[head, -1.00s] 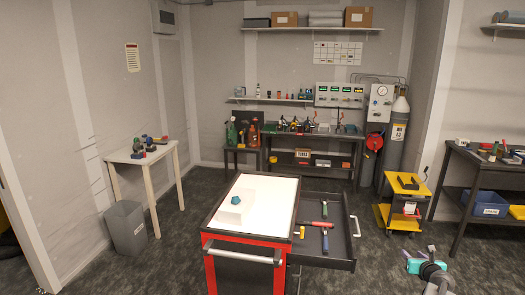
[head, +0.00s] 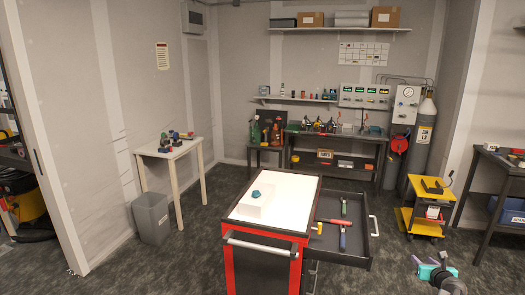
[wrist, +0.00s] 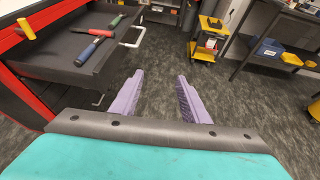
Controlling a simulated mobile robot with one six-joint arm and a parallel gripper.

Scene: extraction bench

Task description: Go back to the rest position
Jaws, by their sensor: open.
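My gripper (wrist: 160,97) is open and empty in the wrist view, its two purple fingers apart above the dark carpet. In the head view my gripper (head: 428,269) shows at the lower right, to the right of the red cart and clear of it. The red cart (head: 264,246) has a white top (head: 297,196) with a white block (head: 257,207) on it. A small blue piece (head: 256,194) sits on the block. The cart's drawer (head: 357,247) is open to the right.
A yellow trolley (head: 425,217) stands behind my gripper. A dark bench (head: 488,177) is at the right edge. A small white table (head: 169,151) and a grey bin (head: 152,217) stand left. Open carpet lies between cart and trolley.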

